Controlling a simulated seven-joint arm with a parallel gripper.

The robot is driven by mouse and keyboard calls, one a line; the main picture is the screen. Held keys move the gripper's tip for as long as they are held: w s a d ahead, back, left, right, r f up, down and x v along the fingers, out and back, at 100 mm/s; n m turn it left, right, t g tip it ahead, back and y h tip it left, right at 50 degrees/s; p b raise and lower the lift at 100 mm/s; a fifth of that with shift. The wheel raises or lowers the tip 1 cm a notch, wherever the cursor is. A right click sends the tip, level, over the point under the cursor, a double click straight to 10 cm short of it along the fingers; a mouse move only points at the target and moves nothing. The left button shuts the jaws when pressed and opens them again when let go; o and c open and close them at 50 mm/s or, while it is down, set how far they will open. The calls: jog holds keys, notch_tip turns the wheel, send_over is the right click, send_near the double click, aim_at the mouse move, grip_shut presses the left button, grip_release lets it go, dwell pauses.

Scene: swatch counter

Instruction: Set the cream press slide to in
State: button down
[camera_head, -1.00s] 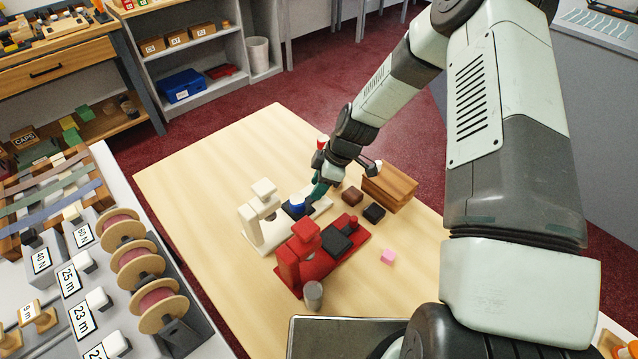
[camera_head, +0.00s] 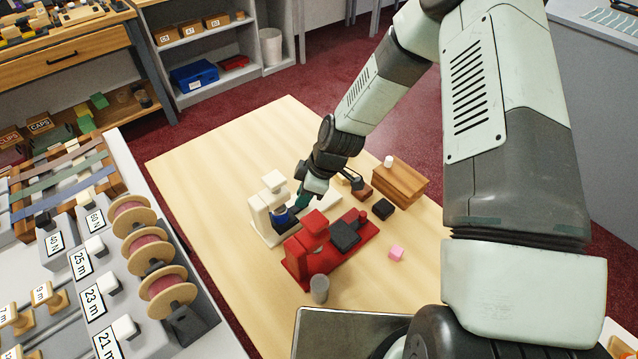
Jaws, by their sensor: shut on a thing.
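The cream press (camera_head: 262,222) stands on the wooden table, left of a similar red press (camera_head: 296,262). A blue piece (camera_head: 283,218) on the cream press's slide sits under the press head (camera_head: 274,181), close to the post. My gripper (camera_head: 302,201) is low at the slide, just right of the blue piece. It is shut on the cream press slide, seemingly at its knob, which the dark green fingers hide. The cream base (camera_head: 328,208) shows to the right of the fingers.
The red press has a dark block on its slide. A grey cylinder (camera_head: 319,289), a pink cube (camera_head: 396,253), a black block (camera_head: 383,209) and a wooden stepped block (camera_head: 400,180) stand nearby. The table's left part (camera_head: 215,170) is clear.

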jog(key=shift+s+a, duration=0.25)
jog(key=c, duration=1)
grip_release()
jog(key=shift+w+d, duration=0.1)
jog(key=shift+r, duration=0.2)
jog(key=v, duration=1)
jog(key=shift+d+r, duration=0.2)
